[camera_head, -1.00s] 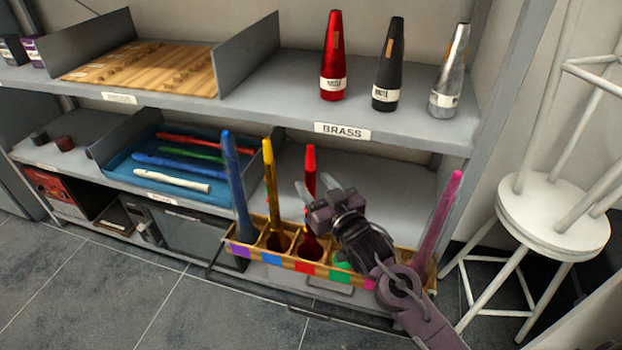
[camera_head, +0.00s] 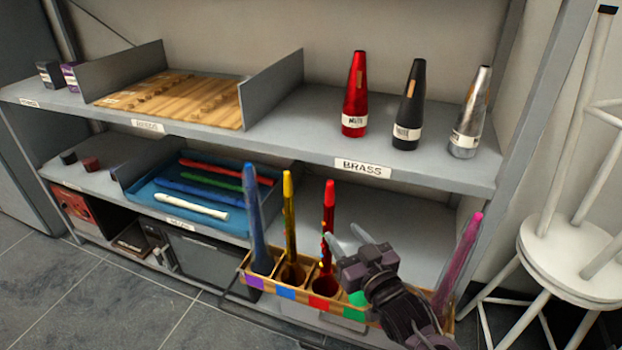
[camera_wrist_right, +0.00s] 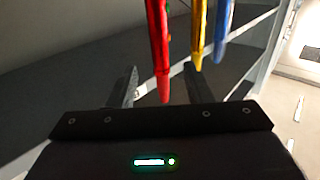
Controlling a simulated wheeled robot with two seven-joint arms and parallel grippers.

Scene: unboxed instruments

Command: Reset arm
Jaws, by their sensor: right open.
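My right gripper (camera_head: 345,238) is open and empty above the right part of a wooden crate (camera_head: 248,270) with coloured labels. It also shows in the right wrist view (camera_wrist_right: 160,85). A red instrument (camera_head: 327,240) stands upright just left of it; in the wrist view the red instrument (camera_wrist_right: 158,45) shows between and beyond the fingers, with no grip visible. A yellow instrument (camera_head: 289,225) and a blue instrument (camera_head: 257,230) stand further left in the crate. A pink instrument (camera_head: 465,255) leans at its right end. My arm hides part of the crate's right side. My left gripper is not in view.
A shelf unit carries red (camera_head: 355,95), black (camera_head: 409,105) and silver (camera_head: 471,112) cones above a BRASS label (camera_head: 363,168). A blue tray (camera_head: 150,195) with several pipes lies on the lower shelf. A white stool (camera_head: 575,262) stands at the right.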

